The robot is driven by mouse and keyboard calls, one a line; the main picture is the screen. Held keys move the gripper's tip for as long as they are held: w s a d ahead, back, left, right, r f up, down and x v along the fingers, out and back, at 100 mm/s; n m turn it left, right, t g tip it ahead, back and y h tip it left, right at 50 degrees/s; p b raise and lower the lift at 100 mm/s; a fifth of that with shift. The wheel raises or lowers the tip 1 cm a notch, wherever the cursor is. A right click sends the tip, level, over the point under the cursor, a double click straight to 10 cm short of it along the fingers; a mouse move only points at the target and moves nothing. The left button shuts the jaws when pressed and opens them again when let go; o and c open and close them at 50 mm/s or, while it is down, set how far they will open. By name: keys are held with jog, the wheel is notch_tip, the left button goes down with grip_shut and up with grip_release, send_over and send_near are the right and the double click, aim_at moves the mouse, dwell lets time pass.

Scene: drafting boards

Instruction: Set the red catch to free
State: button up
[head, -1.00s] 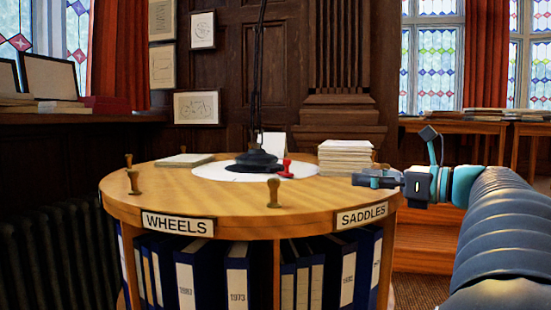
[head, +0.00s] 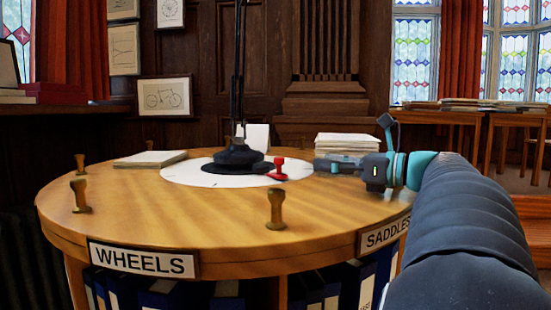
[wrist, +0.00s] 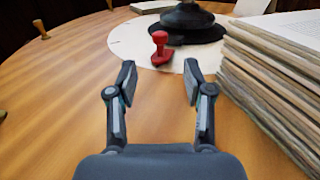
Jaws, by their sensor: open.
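The red catch (head: 278,170) is a small knob on a flat foot, on the white disc (head: 190,174) in the middle of the round wooden table (head: 150,215). It stands beside the black lamp base (head: 238,158). No marking for the catch's positions is readable.
A stack of papers (wrist: 275,80) stands close to the right finger; it also shows in the head view (head: 347,142). Brass knobs (head: 276,210) stand around the table's rim. A thin pad (head: 150,158) lies at the back left.

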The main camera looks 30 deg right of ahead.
aim_at(279, 158)
jog(key=x, duration=1.2)
jog(key=shift+w+a+r, duration=0.1)
jog(key=shift+w, duration=0.1)
grip_shut()
